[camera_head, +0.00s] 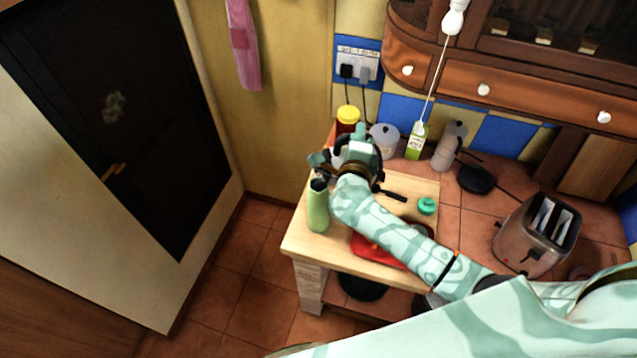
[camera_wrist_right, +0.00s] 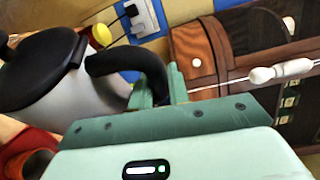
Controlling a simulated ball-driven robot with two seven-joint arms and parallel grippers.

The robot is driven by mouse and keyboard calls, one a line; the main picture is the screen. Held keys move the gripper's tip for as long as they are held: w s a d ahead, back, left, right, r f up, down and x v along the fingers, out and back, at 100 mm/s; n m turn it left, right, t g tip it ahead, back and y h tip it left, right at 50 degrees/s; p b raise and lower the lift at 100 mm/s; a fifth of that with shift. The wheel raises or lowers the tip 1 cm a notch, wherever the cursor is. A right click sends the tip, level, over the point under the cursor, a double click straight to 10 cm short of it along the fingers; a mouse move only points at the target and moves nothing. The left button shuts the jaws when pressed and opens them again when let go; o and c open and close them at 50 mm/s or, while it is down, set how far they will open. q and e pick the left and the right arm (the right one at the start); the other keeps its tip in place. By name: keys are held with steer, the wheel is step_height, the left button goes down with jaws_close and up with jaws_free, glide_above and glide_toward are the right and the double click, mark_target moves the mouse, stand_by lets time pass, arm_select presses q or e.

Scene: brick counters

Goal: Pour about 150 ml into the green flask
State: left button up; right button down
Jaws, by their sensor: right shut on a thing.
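The green flask (camera_head: 317,208) stands upright near the left front corner of the wooden counter, its dark mouth open at the top. My right gripper (camera_head: 358,150) is just behind and to the right of it, above the counter. In the right wrist view its fingers (camera_wrist_right: 158,92) are shut on the black handle of a grey kettle (camera_wrist_right: 100,97) with a black lid. In the head view the gripper hides most of the kettle, close to the flask's mouth. I cannot tell whether any liquid is flowing. My left gripper is not in view.
A yellow-lidded jar (camera_head: 347,117), a pale lidded pot (camera_head: 384,138), a green and white carton (camera_head: 416,143) and a grey bottle (camera_head: 447,147) stand at the back. A red item (camera_head: 368,250) lies under my right arm. A toaster (camera_head: 538,236) stands right. Open floor lies left.

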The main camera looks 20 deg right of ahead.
mark_target(378, 150)
steer(key=d+f+m+b, duration=0.1)
steer(key=d+f+b, duration=0.1)
steer(key=d, duration=0.1)
steer(key=shift+s+d+m+y, duration=0.1)
steer(key=shift+d+m+y, duration=0.05)
steer(key=shift+m+y, duration=0.2)
steer(key=shift+d+f+m+g+b, duration=0.15)
steer(key=shift+d+m+g+b, duration=0.15)
steer(key=shift+d, duration=0.1)
steer(key=f+b, duration=0.1)
steer(key=d+f+m+y+b, duration=0.1)
steer(key=b, duration=0.1)
steer(key=shift+d+f+m, duration=0.2)
steer(key=shift+f+m, duration=0.05)
steer(key=shift+s+d+f+g+b, duration=0.1)
steer(key=shift+d+f+g+b, duration=0.15)
steer(key=shift+g+b, duration=0.1)
steer(key=shift+d+f+m+y, duration=0.15)
steer(key=shift+d+m+y, duration=0.1)
steer(key=shift+m, duration=0.25)
steer(key=shift+f, duration=0.1)
